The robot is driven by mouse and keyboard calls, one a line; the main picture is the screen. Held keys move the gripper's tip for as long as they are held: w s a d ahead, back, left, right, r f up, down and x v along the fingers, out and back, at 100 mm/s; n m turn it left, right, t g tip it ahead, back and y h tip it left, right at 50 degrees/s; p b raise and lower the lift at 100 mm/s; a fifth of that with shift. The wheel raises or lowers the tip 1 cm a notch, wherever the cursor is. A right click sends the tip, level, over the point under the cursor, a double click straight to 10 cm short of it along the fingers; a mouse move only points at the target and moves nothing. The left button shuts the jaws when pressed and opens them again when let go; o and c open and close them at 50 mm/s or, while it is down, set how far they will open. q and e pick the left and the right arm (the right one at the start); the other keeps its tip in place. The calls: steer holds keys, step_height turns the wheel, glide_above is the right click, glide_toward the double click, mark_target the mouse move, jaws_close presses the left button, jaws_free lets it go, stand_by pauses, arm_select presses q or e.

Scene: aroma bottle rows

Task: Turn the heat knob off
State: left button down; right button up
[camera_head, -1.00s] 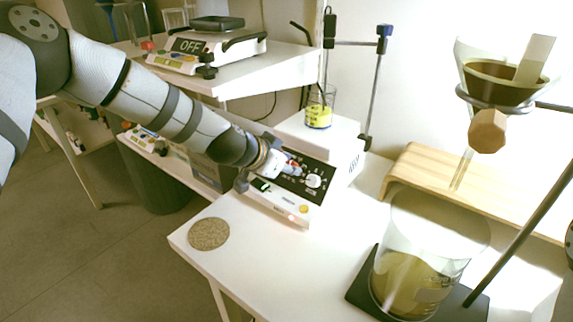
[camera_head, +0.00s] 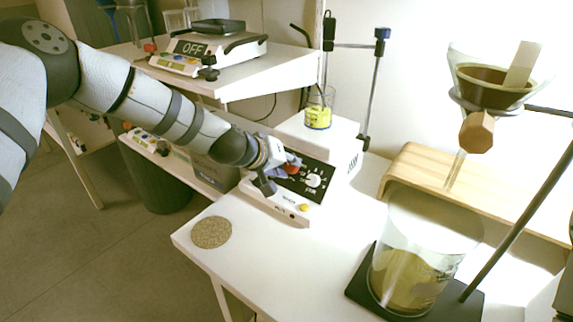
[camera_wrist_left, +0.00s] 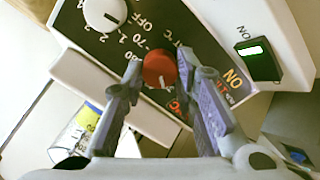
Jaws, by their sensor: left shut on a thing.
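The white hot plate stirrer (camera_head: 325,138) stands on the lower table with a black sloped panel facing me. Its red heat knob (camera_wrist_left: 160,68) shows in the left wrist view with a white pointer mark; it shows as a small red patch in the head view (camera_head: 293,169). My left gripper (camera_wrist_left: 163,76) is shut on the red knob, one finger on each side. In the head view the left gripper (camera_head: 284,170) partly covers the panel's left side. A white knob (camera_head: 313,181) sits beside it with printed numbers and OFF. My right gripper is out of view.
A green-lit switch (camera_wrist_left: 258,58) is beside the panel. A cork mat (camera_head: 211,232) lies at front left. A large glass beaker (camera_head: 408,270) and funnel stand are at right. Another hot plate (camera_head: 215,45) shows OFF.

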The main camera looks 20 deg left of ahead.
arm_select(q)
steer(key=n, duration=0.4)
steer(key=shift+s+n, duration=0.1)
steer(key=shift+n, duration=0.2)
steer(key=n, duration=0.4)
steer(key=shift+f, duration=0.1)
steer(key=shift+n, duration=0.3)
steer(key=c, duration=1.3)
jaws_free()
steer(key=v, duration=1.2)
